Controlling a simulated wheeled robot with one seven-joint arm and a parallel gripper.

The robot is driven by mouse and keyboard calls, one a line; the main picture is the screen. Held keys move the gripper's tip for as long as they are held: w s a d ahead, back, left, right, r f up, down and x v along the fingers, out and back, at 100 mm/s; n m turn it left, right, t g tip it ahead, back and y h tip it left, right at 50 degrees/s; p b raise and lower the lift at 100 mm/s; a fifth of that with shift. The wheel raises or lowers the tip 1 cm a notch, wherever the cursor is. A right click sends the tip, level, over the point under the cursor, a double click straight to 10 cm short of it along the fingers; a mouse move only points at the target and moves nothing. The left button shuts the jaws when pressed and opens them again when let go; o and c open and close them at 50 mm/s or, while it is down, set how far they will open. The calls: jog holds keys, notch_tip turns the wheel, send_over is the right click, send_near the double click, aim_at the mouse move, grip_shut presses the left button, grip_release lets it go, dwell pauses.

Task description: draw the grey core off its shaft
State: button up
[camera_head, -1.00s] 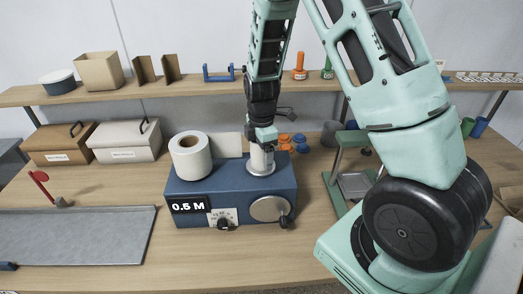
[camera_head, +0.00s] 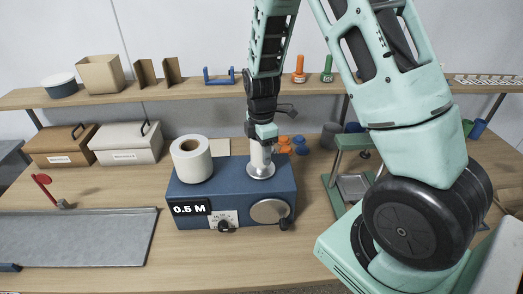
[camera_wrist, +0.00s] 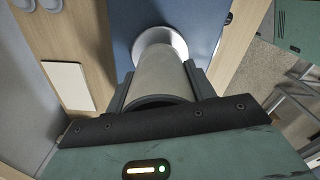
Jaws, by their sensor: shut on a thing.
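The grey core (camera_head: 261,157) stands upright at the right end of the blue machine (camera_head: 232,172), above a round silver flange (camera_head: 261,172). My gripper (camera_head: 262,141) points down from above and is shut on the upper part of the core. In the wrist view the core (camera_wrist: 160,75) lies between the two fingers (camera_wrist: 161,90), and the flange (camera_wrist: 163,40) shows beyond its lower end. The shaft is hidden, and I cannot tell whether the core touches the flange.
A white paper roll (camera_head: 191,160) stands on the machine's left end, with a pale sheet (camera_head: 220,147) behind it. A green press frame (camera_head: 350,160) stands to the right.

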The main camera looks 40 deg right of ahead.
jog(key=shift+r+p, duration=2.2)
jog(key=shift+r, duration=1.2)
